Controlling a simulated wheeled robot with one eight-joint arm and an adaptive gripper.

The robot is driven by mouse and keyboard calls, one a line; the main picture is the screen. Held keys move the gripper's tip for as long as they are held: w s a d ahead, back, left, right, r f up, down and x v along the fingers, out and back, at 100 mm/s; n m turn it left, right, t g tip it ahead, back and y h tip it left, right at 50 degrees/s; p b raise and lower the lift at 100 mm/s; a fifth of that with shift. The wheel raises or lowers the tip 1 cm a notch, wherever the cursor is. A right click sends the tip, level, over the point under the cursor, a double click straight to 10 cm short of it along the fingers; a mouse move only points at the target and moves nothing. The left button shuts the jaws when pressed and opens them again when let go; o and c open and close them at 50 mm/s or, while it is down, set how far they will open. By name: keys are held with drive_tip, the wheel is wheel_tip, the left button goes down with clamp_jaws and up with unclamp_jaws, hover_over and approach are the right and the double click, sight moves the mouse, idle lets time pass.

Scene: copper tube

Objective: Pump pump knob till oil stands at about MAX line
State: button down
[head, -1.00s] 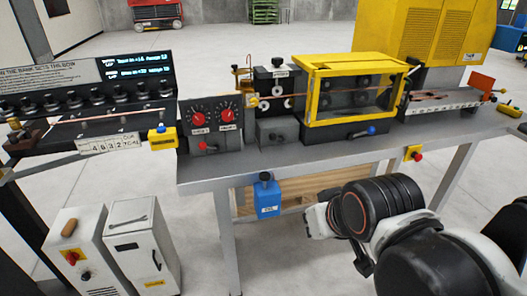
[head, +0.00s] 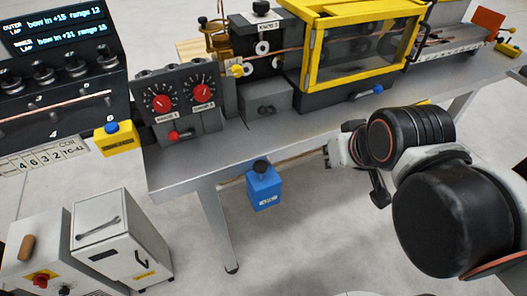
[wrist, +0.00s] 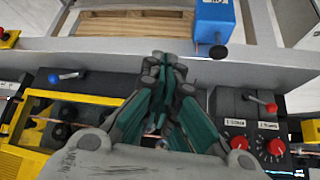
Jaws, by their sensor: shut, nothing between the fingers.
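A blue box (head: 265,190) hangs at the front edge of the bench, with a black knob (head: 261,166) on top, which I take for the pump knob. A small pale label shows on its front, too small to read. I cannot make out an oil level or a MAX line. In the wrist view the blue box (wrist: 213,22) is at the upper right, with the knob (wrist: 218,51) below it in the picture. My gripper (wrist: 165,62) is shut and empty, left of the knob and apart from it. In the head view my arm largely hides the gripper.
The grey bench (head: 205,172) carries a control box with two red dials (head: 180,102) and a yellow-framed guard (head: 350,55). A yellow box with a blue button (head: 116,138) sits at the left. White cabinets (head: 118,240) stand below left. The floor in front is clear.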

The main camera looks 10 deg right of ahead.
drive_tip(key=shift+w+a+r+n+g+p, duration=1.5)
drive_tip(key=shift+w+p, duration=1)
drive_tip(key=shift+w, duration=1.25)
drive_tip(key=n+g+p, duration=0.2)
drive_tip(key=g+p, duration=0.3)
drive_tip(key=p, duration=0.3)
approach(260, 164)
drive_tip(key=shift+w+a+r, duration=0.2)
drive_tip(key=shift+a, duration=0.1)
drive_tip(key=shift+s+d+f+b, duration=0.15)
drive_tip(key=shift+f+b, duration=0.9)
drive_tip(key=shift+f, duration=0.65)
drive_tip(key=shift+s+d+f+b, duration=0.15)
drive_tip(key=shift+f+b, duration=0.9)
drive_tip(key=shift+f, duration=0.7)
